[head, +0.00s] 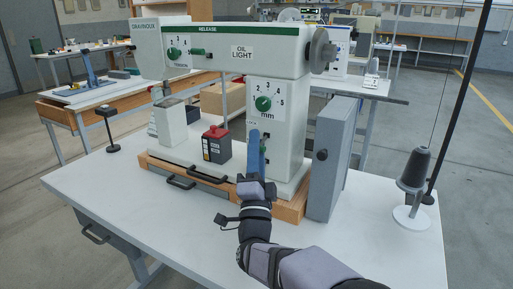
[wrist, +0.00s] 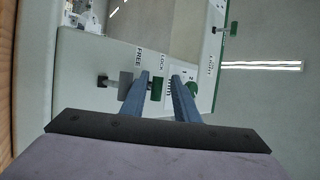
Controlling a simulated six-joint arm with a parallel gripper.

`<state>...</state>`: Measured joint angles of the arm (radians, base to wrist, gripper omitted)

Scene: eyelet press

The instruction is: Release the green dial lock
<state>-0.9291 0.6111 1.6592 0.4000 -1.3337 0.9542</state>
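The green dial lock (wrist: 157,88) is a small green tab on the press column, by the printed word LOCK in the wrist view. It shows there between my gripper's two blue fingers (wrist: 160,80). The fingers are apart, so my gripper is open; whether either finger touches the tab I cannot tell. The word FREE stands to the left of LOCK. In the head view my gripper (head: 257,150) is at the column's front, below a dial with a green knob (head: 263,103), and largely covers the tab there.
A dark grey tab (wrist: 125,86) sits left of the green one, close to the left finger. Another green lever (head: 197,51) is on the press's upper arm beside a second dial (head: 174,53). A grey box (head: 332,155) stands right of the column; a red-topped container (head: 216,146) stands left.

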